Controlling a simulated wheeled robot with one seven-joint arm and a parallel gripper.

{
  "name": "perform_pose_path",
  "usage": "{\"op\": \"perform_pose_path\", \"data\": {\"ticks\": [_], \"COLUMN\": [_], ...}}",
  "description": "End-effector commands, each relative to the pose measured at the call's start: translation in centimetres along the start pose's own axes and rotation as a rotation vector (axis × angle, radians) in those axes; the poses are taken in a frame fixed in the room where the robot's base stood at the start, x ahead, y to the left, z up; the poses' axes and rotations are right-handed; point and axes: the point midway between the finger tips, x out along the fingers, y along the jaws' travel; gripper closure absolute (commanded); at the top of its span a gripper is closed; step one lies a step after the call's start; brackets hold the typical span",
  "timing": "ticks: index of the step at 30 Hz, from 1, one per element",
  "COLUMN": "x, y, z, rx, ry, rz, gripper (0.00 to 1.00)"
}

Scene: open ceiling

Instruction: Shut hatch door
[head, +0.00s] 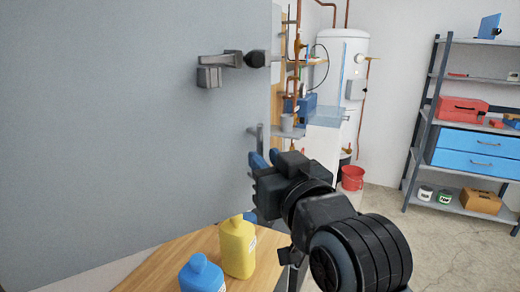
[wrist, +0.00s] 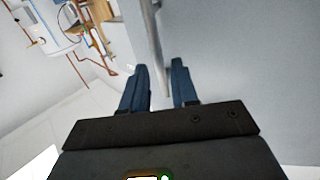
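The hatch door appears to be the large flat grey panel (head: 130,130) filling the left of the head view. A dark latch (head: 222,62) sits on it near its upper right edge. My gripper (head: 258,160) is by the panel's right edge, beside a short grey bar (head: 260,138). In the wrist view, the blue fingers of my gripper (wrist: 158,75) are apart. A grey bar or edge (wrist: 154,35) runs down to the gap between them, with the grey panel (wrist: 250,60) to the right. I cannot tell whether the fingers touch it.
A wooden surface (head: 165,268) below the panel holds a yellow bottle (head: 238,248) and a blue bottle (head: 202,277). Behind are a water heater (head: 340,75) with copper pipes, a red bucket (head: 352,178) and a shelf rack (head: 424,118). Floor is open at the right.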

Motion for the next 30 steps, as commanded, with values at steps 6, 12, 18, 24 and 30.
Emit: {"op": "perform_pose_path", "data": {"ticks": [6,12,18,24,30], "x": [2.8,3.7,3.7,3.7,3.7], "y": [0.0,0.0,0.0,0.0,0.0], "z": [-0.1,0.0,0.0,0.0,0.0], "rx": [0.0,0.0,0.0,0.0,0.0], "ry": [-0.001,0.0,0.0,0.0,0.0], "rz": [0.001,0.001,0.001,0.001,0.001], "gripper": [0.71,0.71,0.71,0.9,1.0]}}
